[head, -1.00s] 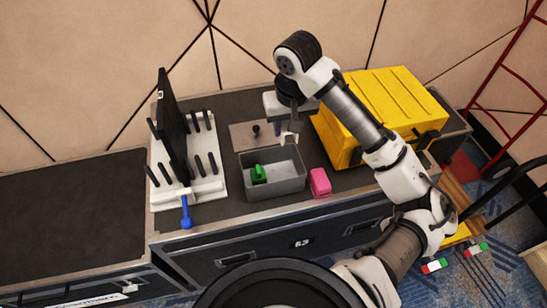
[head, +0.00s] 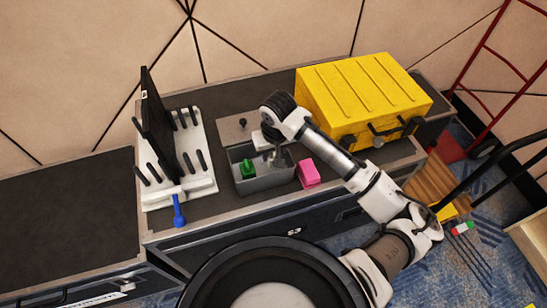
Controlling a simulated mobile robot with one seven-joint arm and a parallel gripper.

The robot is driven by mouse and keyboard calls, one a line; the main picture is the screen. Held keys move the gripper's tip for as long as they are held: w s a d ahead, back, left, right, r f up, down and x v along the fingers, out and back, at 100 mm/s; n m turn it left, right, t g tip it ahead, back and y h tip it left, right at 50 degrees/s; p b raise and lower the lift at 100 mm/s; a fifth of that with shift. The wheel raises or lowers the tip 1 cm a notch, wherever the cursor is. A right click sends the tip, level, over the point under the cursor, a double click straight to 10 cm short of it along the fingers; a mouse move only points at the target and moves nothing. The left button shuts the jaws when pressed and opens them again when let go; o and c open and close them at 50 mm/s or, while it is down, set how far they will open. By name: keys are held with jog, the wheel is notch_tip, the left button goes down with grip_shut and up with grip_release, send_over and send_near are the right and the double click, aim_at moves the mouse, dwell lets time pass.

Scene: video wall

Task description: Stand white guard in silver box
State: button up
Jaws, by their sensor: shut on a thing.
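The silver box (head: 266,183) is an open grey bin on the dark case top, with a green object (head: 248,168) standing inside at its left. My gripper (head: 274,158) points down over the right half of the box, its tips at or inside the opening. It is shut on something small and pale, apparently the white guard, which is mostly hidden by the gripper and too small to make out. I cannot tell whether the held thing touches the box.
A pink block (head: 308,174) lies close to the box's right side. A yellow case (head: 362,95) stands at the back right. A white rack (head: 200,178) with black pegs and an upright black panel (head: 157,125) stands left, with a blue tool (head: 179,211) in front. A grey plate (head: 232,128) lies behind the box.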

aim_at(273, 168)
jog(key=shift+f+p, duration=0.3)
jog(key=shift+f, duration=1.65)
jog(key=shift+f, duration=0.15)
jog(key=o, duration=0.7)
jog(key=r, duration=0.4)
jog(key=s+r+b, duration=0.1)
jog(key=r, duration=0.3)
jog(key=r+b, duration=0.1)
jog(key=r, duration=0.3)
jog(key=shift+s+d+r, duration=0.15)
jog(key=shift+s+d, duration=0.15)
jog(key=shift+s, duration=0.05)
